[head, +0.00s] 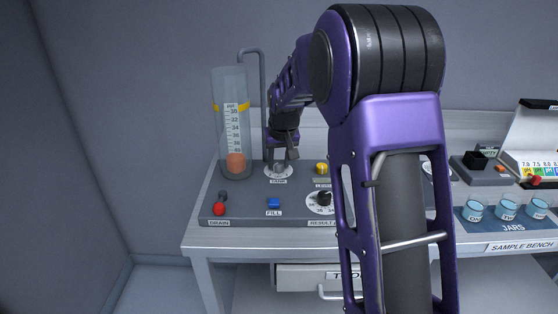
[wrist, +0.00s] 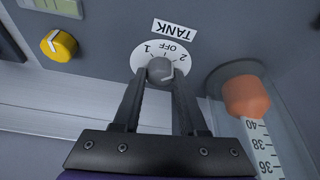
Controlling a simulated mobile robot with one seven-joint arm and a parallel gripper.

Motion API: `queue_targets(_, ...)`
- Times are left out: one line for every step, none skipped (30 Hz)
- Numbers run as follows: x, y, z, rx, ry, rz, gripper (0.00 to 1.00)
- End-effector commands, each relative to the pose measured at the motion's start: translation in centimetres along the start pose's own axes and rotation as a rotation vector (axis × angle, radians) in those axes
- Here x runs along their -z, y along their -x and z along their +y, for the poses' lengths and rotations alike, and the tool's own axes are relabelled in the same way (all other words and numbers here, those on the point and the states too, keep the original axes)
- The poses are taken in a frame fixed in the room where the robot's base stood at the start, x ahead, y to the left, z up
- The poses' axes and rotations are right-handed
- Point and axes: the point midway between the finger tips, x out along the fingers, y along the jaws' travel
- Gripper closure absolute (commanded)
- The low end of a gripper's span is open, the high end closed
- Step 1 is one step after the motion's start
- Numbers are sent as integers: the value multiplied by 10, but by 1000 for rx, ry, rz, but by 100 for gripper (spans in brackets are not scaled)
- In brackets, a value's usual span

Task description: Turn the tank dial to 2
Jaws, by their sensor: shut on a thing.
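The tank dial (head: 279,173) is a grey knob on a white round plate on the sloped panel, with a TANK label below it. In the wrist view the dial (wrist: 160,70) appears upside down, with 1, OFF and 2 printed around the knob. My gripper (head: 283,160) reaches down onto it from above. In the wrist view my gripper (wrist: 159,76) has one finger on each side of the knob and is shut on it. A light mark shows on the knob, but I cannot tell which setting it points to.
A clear tank (head: 231,130) with an orange float stands left of the dial. Blue jars (head: 507,210) stand at right.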

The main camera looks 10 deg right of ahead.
Motion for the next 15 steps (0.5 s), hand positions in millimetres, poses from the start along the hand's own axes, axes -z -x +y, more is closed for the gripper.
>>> queue_targets(0, 0, 0, 0, -2, -2, 100)
queue_targets(0, 0, 0, 0, -2, -2, 100)
queue_targets(-1, 0, 0, 0, -2, -2, 100)
queue_targets(-1, 0, 0, 0, -2, -2, 100)
queue_targets(-1, 0, 0, 0, -2, -2, 55)
queue_targets(-1, 0, 0, 0, -2, -2, 48)
queue_targets(0, 0, 0, 0, -2, -2, 42)
queue_targets(0, 0, 0, 0, -2, -2, 37)
queue_targets(0, 0, 0, 0, -1, -2, 30)
queue_targets(0, 0, 0, 0, -1, -1, 28)
queue_targets(0, 0, 0, 0, -1, -1, 28)
queue_targets(0, 0, 0, 0, -1, -1, 28)
queue_targets(0, 0, 0, 0, -1, -1, 28)
queue_targets(0, 0, 0, 1, -1, -1, 28)
queue_targets(0, 0, 0, 1, -1, -1, 28)
